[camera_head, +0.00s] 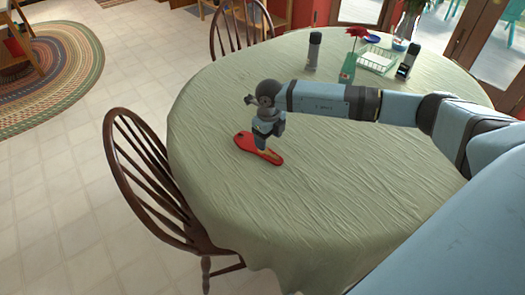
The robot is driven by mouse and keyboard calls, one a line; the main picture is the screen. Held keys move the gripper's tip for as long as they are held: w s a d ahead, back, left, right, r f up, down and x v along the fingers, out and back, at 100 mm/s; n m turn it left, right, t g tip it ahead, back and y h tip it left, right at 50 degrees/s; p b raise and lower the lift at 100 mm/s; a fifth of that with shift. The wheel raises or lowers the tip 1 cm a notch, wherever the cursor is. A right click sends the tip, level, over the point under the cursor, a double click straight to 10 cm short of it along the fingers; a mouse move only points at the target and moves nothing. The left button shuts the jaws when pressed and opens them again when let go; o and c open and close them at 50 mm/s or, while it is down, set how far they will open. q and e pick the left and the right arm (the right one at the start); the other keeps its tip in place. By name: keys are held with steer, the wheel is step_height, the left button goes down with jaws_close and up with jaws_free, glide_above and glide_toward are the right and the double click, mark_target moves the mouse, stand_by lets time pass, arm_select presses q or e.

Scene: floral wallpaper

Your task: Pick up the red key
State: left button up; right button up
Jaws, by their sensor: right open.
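The red key (247,143) lies flat on the table with the pale green cloth (350,195), toward its left side. It is an elongated red shape with a dark spot at its upper left end. My right gripper (262,147) points down over the key's middle and hides part of it. The gripper is open, and the key lies at or just under its fingertips; I cannot tell whether they touch it. My left gripper is not in view.
Wooden chairs (150,180) stand at the table's left and back (238,25). At the table's back are a grey-black bottle (314,50), a second dark bottle (408,60), a green holder (348,68) and a white rack (377,60). The table's front is clear.

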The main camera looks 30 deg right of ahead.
mark_target(268, 153)
steer(key=f, duration=0.5)
steer(key=shift+s+a+f, duration=0.15)
steer(key=shift+a+f, duration=0.05)
steer(key=shift+f, duration=0.15)
steer(key=c, duration=1)
